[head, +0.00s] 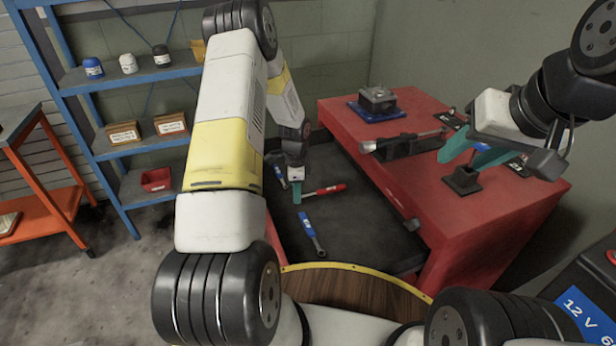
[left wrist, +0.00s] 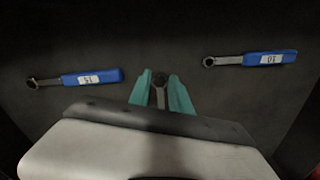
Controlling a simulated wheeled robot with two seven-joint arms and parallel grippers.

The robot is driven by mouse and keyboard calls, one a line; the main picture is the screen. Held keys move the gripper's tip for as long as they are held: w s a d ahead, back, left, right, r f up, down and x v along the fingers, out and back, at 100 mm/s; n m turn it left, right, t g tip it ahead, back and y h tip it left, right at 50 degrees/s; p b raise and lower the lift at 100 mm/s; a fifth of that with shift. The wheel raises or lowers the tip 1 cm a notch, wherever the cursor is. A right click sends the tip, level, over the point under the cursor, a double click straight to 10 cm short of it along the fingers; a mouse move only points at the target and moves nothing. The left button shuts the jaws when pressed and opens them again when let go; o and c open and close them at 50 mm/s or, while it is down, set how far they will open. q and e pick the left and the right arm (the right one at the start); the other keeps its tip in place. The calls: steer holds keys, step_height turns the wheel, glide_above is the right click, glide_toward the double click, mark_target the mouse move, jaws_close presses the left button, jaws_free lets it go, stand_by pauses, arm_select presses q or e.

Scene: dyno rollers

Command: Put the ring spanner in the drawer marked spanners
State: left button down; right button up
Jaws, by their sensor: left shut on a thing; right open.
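The red-handled ring spanner (head: 327,190) lies in the open dark drawer (head: 352,235) of the red cabinet. My left gripper (head: 297,192) reaches down into this drawer and is shut on the spanner near its ring end. In the left wrist view the ring end (left wrist: 160,79) shows between the teal fingers (left wrist: 161,98); its handle is hidden there. Two blue-handled spanners lie apart from it in the drawer, one marked 15 (left wrist: 90,78) and one marked 10 (left wrist: 268,59). My right gripper (head: 460,163) is open and empty above the cabinet top. No drawer marking is readable.
The red cabinet top (head: 345,108) carries a grey part on a blue base (head: 377,102), a black holder with a metal shaft (head: 405,145), and a small black block (head: 462,180) below my right gripper. Blue shelves (head: 130,75) and an orange cart (head: 68,200) stand left.

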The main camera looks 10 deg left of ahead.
arm_select(q)
steer(key=shift+f, duration=0.45)
steer(key=c, duration=1.2)
jaws_free()
steer(key=shift+f, duration=0.1)
steer(key=s+d+r+n+t, duration=0.1)
steer(key=s+r+n, duration=0.2)
steer(key=r, duration=2)
steer(key=s+d+r+n+t, duration=0.2)
steer(key=s+r+n, duration=0.2)
steer(key=s+r, duration=0.45)
steer(key=s+d+r+n+t, duration=0.1)
steer(key=s+r+n, duration=0.1)
steer(key=s, duration=0.3)
steer(key=s+d+r+n+t+h, duration=0.1)
steer(key=s+r+n, duration=0.1)
steer(key=s+r, duration=0.2)
steer(key=s+d+r+n+t+h, duration=0.1)
steer(key=s+r+n, duration=0.2)
steer(key=s, duration=0.3)
steer(key=shift+s+d+r, duration=0.1)
steer(key=shift+s+d, duration=0.2)
steer(key=shift+s, duration=0.05)
